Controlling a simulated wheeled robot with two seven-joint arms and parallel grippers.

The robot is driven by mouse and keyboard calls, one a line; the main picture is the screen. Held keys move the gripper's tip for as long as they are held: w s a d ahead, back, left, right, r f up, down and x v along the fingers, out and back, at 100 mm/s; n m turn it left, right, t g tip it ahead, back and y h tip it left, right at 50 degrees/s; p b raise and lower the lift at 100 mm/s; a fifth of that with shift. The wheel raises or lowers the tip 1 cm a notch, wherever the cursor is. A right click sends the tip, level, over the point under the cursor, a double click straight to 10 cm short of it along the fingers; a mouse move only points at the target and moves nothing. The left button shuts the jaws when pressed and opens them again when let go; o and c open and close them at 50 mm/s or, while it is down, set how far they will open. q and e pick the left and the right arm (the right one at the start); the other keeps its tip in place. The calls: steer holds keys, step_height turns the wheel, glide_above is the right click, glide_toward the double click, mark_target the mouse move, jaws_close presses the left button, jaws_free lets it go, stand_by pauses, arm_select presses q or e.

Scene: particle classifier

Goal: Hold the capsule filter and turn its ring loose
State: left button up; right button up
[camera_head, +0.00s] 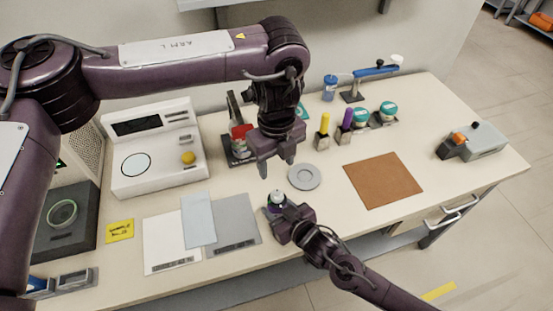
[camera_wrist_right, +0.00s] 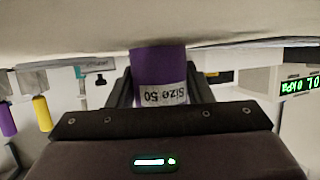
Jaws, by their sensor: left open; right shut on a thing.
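The capsule filter (camera_head: 277,197) stands near the table's front edge, its pale round top showing in the head view. In the right wrist view, which is upside down, its purple body (camera_wrist_right: 158,65) bears a white label reading "Size 50". My right gripper (camera_head: 281,208) is shut on this body from the front right, one finger on each side. My left gripper (camera_head: 277,168) is open and empty, pointing down above and just behind the filter, apart from it. The lower part of the filter is hidden by my right gripper in the head view. The ring cannot be made out clearly.
A grey round dish (camera_head: 304,177) lies close behind the filter. Grey and white sheets (camera_head: 234,222) lie to its left, a brown mat (camera_head: 383,180) to its right. Yellow- and purple-handled tools (camera_head: 324,130) and teal-lidded jars (camera_head: 361,116) stand behind. A white instrument (camera_head: 155,155) is at left.

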steer(key=o, duration=1.5)
steer(key=shift+o, duration=0.2)
steer(key=v, duration=1)
steer(key=shift+s+d+r, duration=0.1)
steer(key=shift+s+d, duration=0.15)
steer(key=shift+s, duration=0.05)
steer(key=shift+s+d+r, duration=0.25)
steer(key=shift+s+r, duration=0.1)
steer(key=shift+s, duration=0.1)
